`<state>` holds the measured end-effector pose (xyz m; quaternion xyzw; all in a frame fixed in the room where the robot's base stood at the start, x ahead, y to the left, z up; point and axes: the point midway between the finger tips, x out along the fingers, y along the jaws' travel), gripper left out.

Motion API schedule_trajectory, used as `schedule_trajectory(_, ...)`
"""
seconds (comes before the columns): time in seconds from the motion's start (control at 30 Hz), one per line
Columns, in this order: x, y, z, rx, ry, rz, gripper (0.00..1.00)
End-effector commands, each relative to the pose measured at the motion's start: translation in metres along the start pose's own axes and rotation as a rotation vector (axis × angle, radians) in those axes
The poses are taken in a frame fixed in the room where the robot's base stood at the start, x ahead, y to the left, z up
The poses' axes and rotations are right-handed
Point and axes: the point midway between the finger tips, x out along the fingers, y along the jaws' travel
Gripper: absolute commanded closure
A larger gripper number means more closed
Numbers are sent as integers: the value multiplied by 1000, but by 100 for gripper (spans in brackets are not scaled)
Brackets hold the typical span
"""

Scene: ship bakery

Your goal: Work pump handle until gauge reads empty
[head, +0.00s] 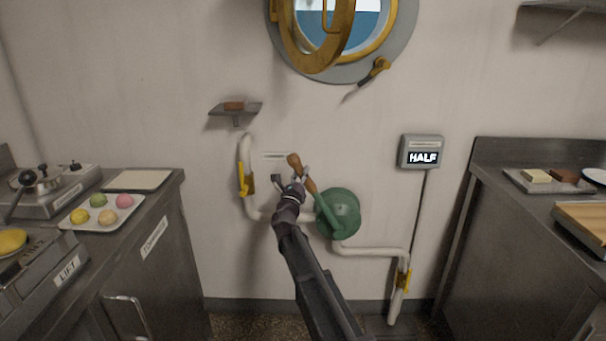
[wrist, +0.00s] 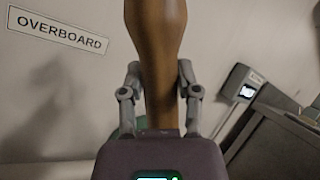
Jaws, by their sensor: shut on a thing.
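The green pump (head: 340,213) is fixed low on the wall, with white pipes on both sides. Its handle (head: 295,162) has a brown wooden grip and leans up and to the left from the pump. My gripper (head: 291,186) is shut on the wooden grip. In the wrist view the grip (wrist: 156,50) stands between my two fingers (wrist: 160,95). The gauge (head: 422,153) on the wall to the right reads "HALF". It shows small in the wrist view (wrist: 244,85), where its text is not readable.
Yellow valve levers sit on the left pipe (head: 246,180) and the right pipe (head: 403,278). A small shelf (head: 250,109) and an open porthole (head: 372,72) are above. Steel counters stand left (head: 173,178) and right (head: 490,152). An "OVERBOARD" label (wrist: 60,32) is on the wall.

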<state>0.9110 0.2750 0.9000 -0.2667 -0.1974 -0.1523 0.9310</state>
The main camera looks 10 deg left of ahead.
Motion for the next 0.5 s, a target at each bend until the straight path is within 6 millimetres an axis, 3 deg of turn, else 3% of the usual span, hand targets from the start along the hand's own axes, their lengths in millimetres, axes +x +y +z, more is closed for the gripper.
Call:
schedule_trajectory(0.07, -2, 5, 2, 2, -2, 12, 100)
schedule_trajectory(0.1, -2, 5, 2, 2, -2, 12, 55)
schedule_trajectory(0.2, -2, 5, 2, 3, -2, 12, 25)
schedule_trajectory(0.5, -1, 2, 1, 2, -1, 7, 22)
